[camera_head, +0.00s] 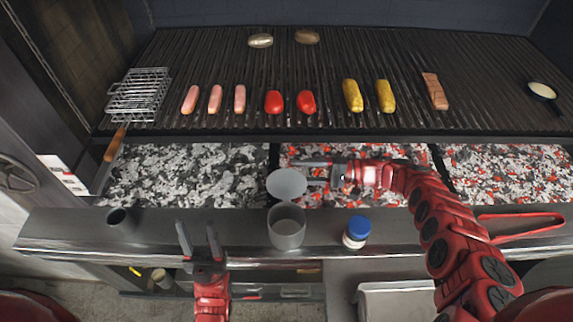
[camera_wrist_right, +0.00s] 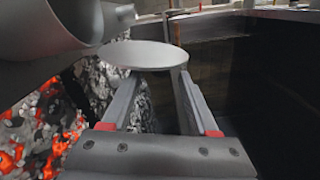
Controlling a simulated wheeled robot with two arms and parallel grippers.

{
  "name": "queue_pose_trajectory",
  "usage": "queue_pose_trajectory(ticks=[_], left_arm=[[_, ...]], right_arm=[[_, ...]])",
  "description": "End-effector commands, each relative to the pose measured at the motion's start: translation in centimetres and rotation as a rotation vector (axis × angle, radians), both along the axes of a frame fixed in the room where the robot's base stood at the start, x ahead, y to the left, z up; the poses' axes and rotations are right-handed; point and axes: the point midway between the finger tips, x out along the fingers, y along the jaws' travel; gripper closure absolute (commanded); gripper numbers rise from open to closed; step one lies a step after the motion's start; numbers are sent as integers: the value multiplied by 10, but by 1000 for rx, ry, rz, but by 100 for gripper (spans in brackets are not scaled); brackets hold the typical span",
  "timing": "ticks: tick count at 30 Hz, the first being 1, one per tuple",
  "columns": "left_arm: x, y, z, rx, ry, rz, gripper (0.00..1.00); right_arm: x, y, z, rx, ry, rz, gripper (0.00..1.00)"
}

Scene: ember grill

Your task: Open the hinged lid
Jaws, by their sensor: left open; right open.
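A grey cylindrical canister (camera_head: 287,232) stands on the metal front ledge with its mouth uncovered. Its round grey hinged lid (camera_head: 286,184) is tilted up at the far side of the mouth; the hinge itself is not clear. My right gripper (camera_head: 308,173) is open just right of the lid. In the right wrist view the lid (camera_wrist_right: 142,54) lies across the fingertips of this gripper (camera_wrist_right: 157,82), and the canister (camera_wrist_right: 45,25) shows at upper left. Whether the fingers touch the lid is unclear. My left gripper (camera_head: 198,230) is open and empty, left of the canister.
A blue-capped jar (camera_head: 356,232) stands right of the canister. Glowing coals (camera_head: 505,175) lie behind the ledge, under the grill grate (camera_head: 335,100) with sausages, peppers, corn and salmon. A wire basket (camera_head: 138,95) rests at left. The ledge has a round hole (camera_head: 120,217).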

Motion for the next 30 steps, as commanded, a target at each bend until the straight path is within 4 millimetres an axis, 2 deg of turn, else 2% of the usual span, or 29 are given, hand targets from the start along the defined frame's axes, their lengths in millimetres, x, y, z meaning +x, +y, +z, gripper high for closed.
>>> queue_pose_trajectory(ticks=[3, 6, 11, 18, 28, 30], left_arm=[[0, 0, 8, 0, 0, 0, 50], [0, 0, 10, 0, 0, 0, 50], [0, 0, 10, 0, 0, 0, 50], [0, 0, 10, 0, 0, 0, 50], [0, 0, 10, 0, 0, 0, 50], [0, 0, 10, 0, 0, 0, 50]], right_arm=[[0, 20, 2, -1, 0, 0, 40], [1, 30, 1, -1, 0, -2, 40], [1, 38, 0, -1, -1, -2, 40], [1, 38, 0, -1, -1, -2, 40], [1, 38, 0, -2, -1, -1, 99], [1, 38, -1, -2, -1, -1, 100]])
